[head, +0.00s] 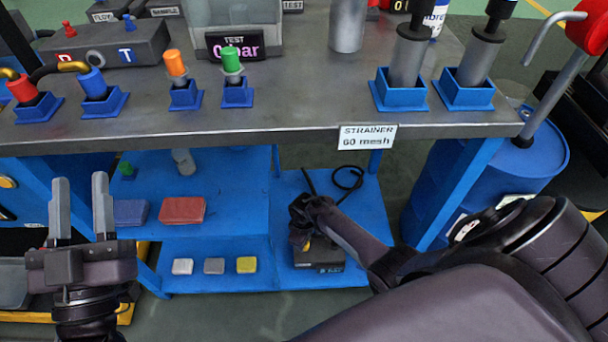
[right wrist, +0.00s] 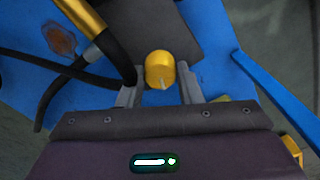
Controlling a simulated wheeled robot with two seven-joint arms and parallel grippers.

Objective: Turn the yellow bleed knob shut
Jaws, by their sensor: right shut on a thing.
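The yellow bleed knob (right wrist: 160,66) sits between the fingertips of my right gripper (right wrist: 160,82) in the right wrist view. A thin pale pointer line shows on its face. My right gripper is shut on it. In the head view this gripper (head: 302,222) reaches down to a dark box (head: 318,258) on the lower blue shelf, and only a bit of yellow shows there; my gripper hides most of the knob. My left gripper (head: 80,195) is open and empty, pointing up at the left, apart from the table and shelves.
A grey table top (head: 290,112) with blue holders lies above my right arm; a strainer sign (head: 366,137) hangs at its front edge. A black hose (right wrist: 65,75) runs beside the knob. A blue table leg (head: 460,190) and blue drum (head: 545,150) stand to the right.

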